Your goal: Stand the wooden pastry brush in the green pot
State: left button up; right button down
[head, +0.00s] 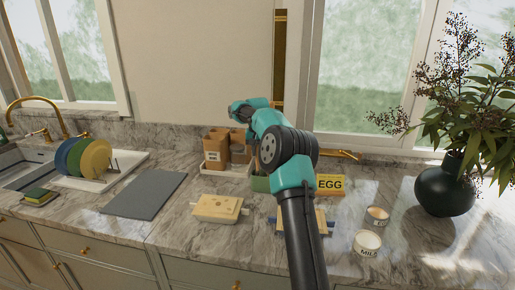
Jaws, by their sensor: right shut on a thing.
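My right arm reaches up from the bottom of the head view and bends to the left over the counter. Its teal gripper end (237,110) is above the brown containers, in front of the wall. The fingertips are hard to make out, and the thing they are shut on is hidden. I cannot pick out the wooden pastry brush. A green pot (260,184) stands on the counter, mostly hidden behind my right arm; only its left part shows. I cannot see into it. My left gripper is not in view.
Brown containers (214,150) stand in a white tray at the back. A pale yellow block (218,207), a yellow EGG sign (330,184), small labelled jars (367,242) and a dark vase (445,188) stand around the arm. A grey mat (145,194) and a plate rack lie left.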

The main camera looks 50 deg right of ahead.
jog(key=shift+f, duration=1.35)
jog(key=c, duration=1)
grip_release()
jog(key=shift+o, duration=0.2)
jog(key=shift+r, duration=0.1)
